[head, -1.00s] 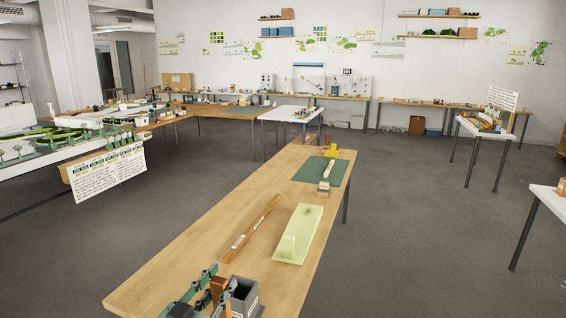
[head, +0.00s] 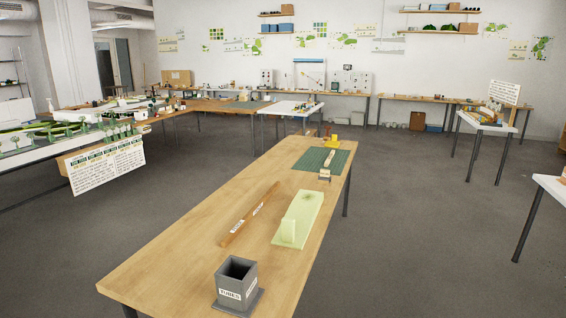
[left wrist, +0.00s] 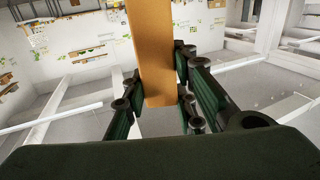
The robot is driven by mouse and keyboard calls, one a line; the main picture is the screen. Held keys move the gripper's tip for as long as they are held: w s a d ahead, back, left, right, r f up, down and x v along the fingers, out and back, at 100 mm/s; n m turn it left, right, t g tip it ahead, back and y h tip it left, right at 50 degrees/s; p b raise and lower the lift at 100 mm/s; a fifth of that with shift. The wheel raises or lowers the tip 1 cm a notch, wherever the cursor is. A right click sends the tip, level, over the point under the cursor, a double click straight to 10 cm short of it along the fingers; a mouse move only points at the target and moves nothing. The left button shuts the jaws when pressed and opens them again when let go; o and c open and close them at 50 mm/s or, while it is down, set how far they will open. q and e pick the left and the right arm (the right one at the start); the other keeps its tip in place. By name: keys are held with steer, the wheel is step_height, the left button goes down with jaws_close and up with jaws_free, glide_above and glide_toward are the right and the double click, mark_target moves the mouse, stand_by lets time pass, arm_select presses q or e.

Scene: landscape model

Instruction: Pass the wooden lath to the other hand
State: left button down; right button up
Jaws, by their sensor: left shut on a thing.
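In the left wrist view my left gripper (left wrist: 160,100) is shut on an orange-brown wooden lath (left wrist: 153,55). The flat lath passes between the dark green fingers. Neither the held lath nor my left gripper shows in the head view now. My right gripper is in neither view.
A brown wooden stick with white labels (head: 249,215) lies on the long table (head: 170,245). Beside it are a pale green board (head: 300,217), a grey labelled box (head: 237,283) and a green mat (head: 333,161). Grey floor (head: 420,200) to the right is open.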

arm_select(q)
steer(key=shift+s+a+f, duration=0.1)
steer(key=shift+s+f, duration=0.05)
steer(key=shift+s, duration=0.45)
steer(key=shift+s+f, duration=0.1)
steer(key=shift+s, duration=0.5)
